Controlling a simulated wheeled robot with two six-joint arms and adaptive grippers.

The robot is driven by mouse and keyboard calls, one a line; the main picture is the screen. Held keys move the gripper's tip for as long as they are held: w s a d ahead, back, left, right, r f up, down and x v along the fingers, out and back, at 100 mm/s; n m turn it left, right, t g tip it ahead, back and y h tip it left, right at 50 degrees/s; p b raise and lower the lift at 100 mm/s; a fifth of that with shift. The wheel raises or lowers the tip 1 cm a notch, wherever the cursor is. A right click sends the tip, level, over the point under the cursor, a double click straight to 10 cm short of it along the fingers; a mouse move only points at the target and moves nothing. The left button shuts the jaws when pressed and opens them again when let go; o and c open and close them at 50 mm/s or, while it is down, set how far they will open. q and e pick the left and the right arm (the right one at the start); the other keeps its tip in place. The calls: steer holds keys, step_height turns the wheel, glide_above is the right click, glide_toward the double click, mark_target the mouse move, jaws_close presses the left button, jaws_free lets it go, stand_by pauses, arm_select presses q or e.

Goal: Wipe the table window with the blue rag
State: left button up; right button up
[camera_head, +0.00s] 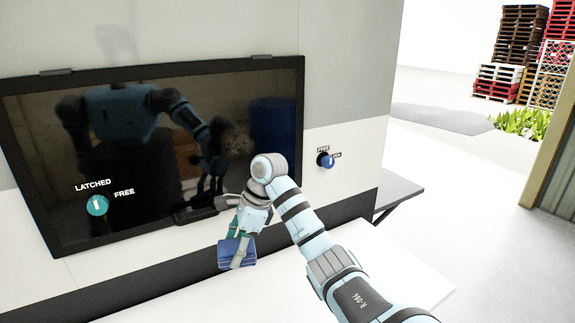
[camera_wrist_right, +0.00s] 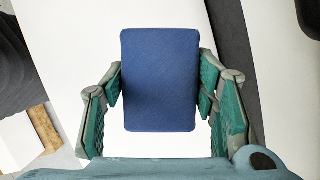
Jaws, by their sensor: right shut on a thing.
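The table window (camera_head: 150,130) is a dark, reflective pane in a black frame on the caravan wall, at the left of the head view. A dark smudge shows on its right part. My right gripper (camera_head: 240,252) is just in front of the window's lower right edge, above the white table. It is shut on the blue rag (camera_head: 236,254), a folded block. In the right wrist view the rag (camera_wrist_right: 160,80) sits between the two green fingers (camera_wrist_right: 160,88). My left gripper is not in view; only a reflection of my body shows in the glass.
A teal knob (camera_head: 97,205) marked latched and free is at the window's lower left. A blue knob (camera_head: 325,160) is on the wall right of the window. The white table surface (camera_head: 385,270) is clear. Pallets (camera_head: 515,50) stand far off at the right.

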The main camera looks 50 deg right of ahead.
steer(key=d+r+n+t+h+b, duration=0.15)
steer(key=d+t+h+b, duration=0.3)
steer(key=d+b, duration=0.45)
arm_select(q)
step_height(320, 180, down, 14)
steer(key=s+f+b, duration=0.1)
steer(key=b, duration=0.4)
arm_select(e)
steer(key=a+r+n+t+y, duration=0.1)
steer(key=a+r+n+t, duration=0.3)
steer(key=r, duration=0.5)
steer(key=a+r+n+t+y, duration=0.1)
steer(key=a+r+n+t, duration=0.15)
steer(key=r+t, duration=0.55)
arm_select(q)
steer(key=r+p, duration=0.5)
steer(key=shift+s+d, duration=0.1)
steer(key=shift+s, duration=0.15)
arm_select(e)
steer(key=w+d+r+g, duration=0.1)
steer(key=w+d+r, duration=0.1)
steer(key=w, duration=0.3)
steer(key=shift+w+d, duration=0.25)
steer(key=shift+d, duration=0.1)
